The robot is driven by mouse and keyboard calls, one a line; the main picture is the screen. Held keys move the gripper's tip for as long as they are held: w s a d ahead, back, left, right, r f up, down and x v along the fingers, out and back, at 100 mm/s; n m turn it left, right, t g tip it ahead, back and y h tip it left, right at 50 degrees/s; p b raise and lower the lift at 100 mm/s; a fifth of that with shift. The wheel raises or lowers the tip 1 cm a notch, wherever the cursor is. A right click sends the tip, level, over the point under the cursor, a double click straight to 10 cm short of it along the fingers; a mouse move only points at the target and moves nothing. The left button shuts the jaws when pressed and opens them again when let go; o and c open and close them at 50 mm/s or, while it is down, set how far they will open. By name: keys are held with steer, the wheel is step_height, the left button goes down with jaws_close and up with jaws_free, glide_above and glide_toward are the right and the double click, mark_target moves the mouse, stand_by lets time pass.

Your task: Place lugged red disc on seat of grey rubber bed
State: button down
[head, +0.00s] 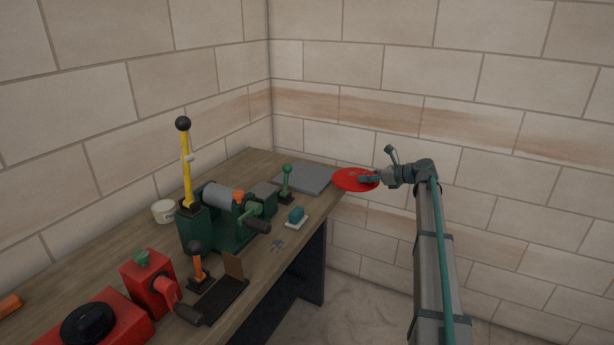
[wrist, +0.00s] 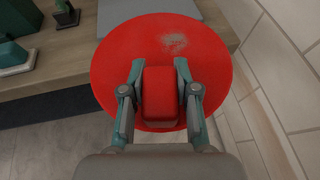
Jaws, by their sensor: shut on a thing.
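The red disc (head: 354,179) is in the air just off the bench's far right end, close to the grey rubber bed. In the wrist view the disc (wrist: 208,58) is broad and flat, with a pale scuffed patch and a raised red lug. My gripper (head: 370,179) is shut on that lug; in the wrist view its two fingers (wrist: 160,88) press the lug from both sides. The grey rubber bed (head: 302,178) is a flat slab on the bench's far end. In the wrist view part of the bed (wrist: 188,8) shows behind the disc, which hides the rest. I cannot make out the seat.
The wooden bench (head: 95,240) runs along the left wall. A green-handled lever (head: 286,180) and a teal block on a pale base (head: 296,217) stand near the bed. A green machine (head: 225,225) with a tall yellow lever (head: 187,165) stands further left.

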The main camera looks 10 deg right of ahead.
step_height(320, 180, up, 7)
steer(key=n+g+y+p, duration=0.2)
steer(key=p, duration=0.1)
glide_above(344, 175)
steer(key=w+a, duration=0.6)
steer(key=a, duration=0.3)
step_height(344, 175, down, 10)
steer(key=shift+a+p, duration=0.15)
steer(key=shift+p, duration=1.1)
steer(key=c, duration=0.9)
jaws_free()
steer(key=shift+f, duration=0.1)
steer(key=shift+o, duration=0.2)
steer(key=b+v, duration=0.2)
steer(key=v, duration=1)
steer(key=shift+s, duration=0.1)
steer(key=shift+a+r, duration=0.1)
steer(key=shift+r, duration=0.2)
